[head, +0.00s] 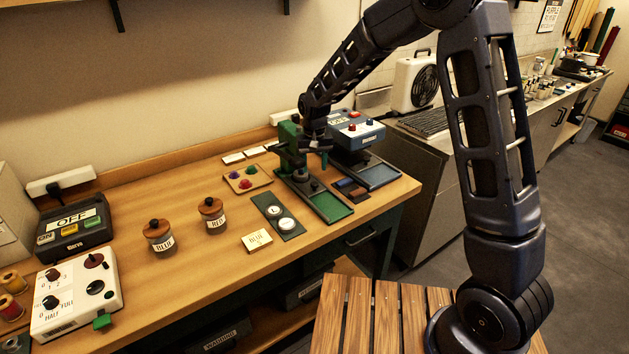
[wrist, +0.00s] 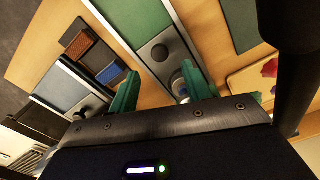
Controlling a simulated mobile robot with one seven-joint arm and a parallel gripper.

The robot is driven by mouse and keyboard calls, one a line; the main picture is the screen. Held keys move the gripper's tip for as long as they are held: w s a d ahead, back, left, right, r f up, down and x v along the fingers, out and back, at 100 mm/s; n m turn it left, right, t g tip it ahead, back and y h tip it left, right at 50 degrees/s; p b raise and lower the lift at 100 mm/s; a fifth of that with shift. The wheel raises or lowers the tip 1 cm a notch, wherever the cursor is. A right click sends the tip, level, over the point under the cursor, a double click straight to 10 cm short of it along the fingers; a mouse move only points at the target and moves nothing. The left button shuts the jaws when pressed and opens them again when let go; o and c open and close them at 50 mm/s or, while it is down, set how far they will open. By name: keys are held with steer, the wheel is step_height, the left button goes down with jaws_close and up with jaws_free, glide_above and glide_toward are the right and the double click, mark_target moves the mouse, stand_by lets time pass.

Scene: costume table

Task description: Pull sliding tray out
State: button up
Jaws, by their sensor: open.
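A sliding tray (head: 331,206) with a green pad and metal rim lies at the foot of a green press-like device (head: 287,137). The tray also shows in the wrist view (wrist: 137,18), with a round grey knob (wrist: 159,52) on it. My gripper (head: 313,160) is above the knob end of this tray, close to the green device. I cannot tell the height gap. My arm hides part of the device.
A blue-padded tray (head: 380,176) under a dark OFF device (head: 357,131) stands close on the right.

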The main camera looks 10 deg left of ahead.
mark_target(315, 183)
step_height(315, 183, down, 7)
steer(key=shift+r, duration=0.2)
stand_by(0.3)
steer(key=shift+d, duration=0.1)
jaws_close()
